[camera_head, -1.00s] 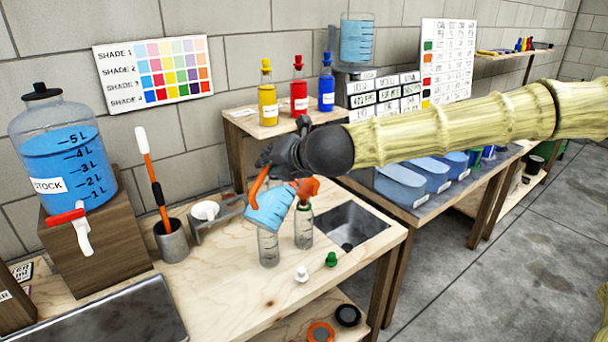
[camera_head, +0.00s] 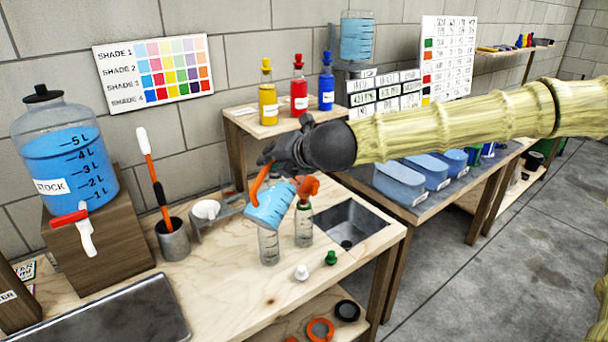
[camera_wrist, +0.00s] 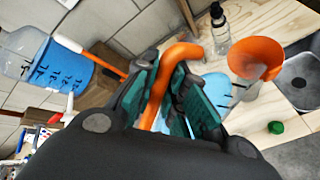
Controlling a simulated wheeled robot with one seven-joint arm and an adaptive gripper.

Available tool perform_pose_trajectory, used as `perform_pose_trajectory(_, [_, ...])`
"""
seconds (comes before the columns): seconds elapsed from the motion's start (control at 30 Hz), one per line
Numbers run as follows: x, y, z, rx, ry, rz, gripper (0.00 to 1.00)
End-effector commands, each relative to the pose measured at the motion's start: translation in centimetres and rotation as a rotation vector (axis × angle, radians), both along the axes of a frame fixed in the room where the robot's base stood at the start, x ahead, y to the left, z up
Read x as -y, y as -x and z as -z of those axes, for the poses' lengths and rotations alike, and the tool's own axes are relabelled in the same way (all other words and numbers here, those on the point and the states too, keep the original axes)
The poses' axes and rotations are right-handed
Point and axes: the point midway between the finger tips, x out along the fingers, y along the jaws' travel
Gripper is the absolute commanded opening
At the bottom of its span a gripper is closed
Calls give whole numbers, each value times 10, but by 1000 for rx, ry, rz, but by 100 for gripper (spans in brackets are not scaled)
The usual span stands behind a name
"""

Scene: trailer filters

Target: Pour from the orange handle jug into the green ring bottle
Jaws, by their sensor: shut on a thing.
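My gripper (camera_head: 277,162) is shut on the orange handle (camera_wrist: 160,85) of a clear jug (camera_head: 270,206) holding blue liquid. The jug is raised above the bench and tilted, its upper end leaning right toward an orange funnel (camera_head: 309,187). In the wrist view the jug is mostly hidden behind my fingers; the funnel (camera_wrist: 255,60) shows to their right. The funnel stands over a clear bottle with a green ring at its neck (camera_head: 304,228). Another clear bottle (camera_head: 269,248) stands below the jug. I cannot make out a stream of liquid.
A white cap (camera_head: 301,273) and green cap (camera_head: 331,258) lie on the bench near the sink (camera_head: 350,226). A stirrer cup (camera_head: 173,242) and stock tank (camera_head: 65,150) stand left. Yellow, red and blue bottles (camera_head: 299,92) stand on the shelf behind.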

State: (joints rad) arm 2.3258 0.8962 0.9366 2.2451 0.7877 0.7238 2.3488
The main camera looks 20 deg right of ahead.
Motion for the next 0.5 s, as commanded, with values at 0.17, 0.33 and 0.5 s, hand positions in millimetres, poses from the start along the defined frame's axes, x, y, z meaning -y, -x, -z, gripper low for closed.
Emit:
perform_pose_trajectory(0.17, [1,0,-3,-4,-7,1,0])
perform_pose_trajectory(0.33, [2,-1,-4,-11,-14,2,0])
perform_pose_trajectory(0.5, [3,-1,-5,-16,-19,2,0])
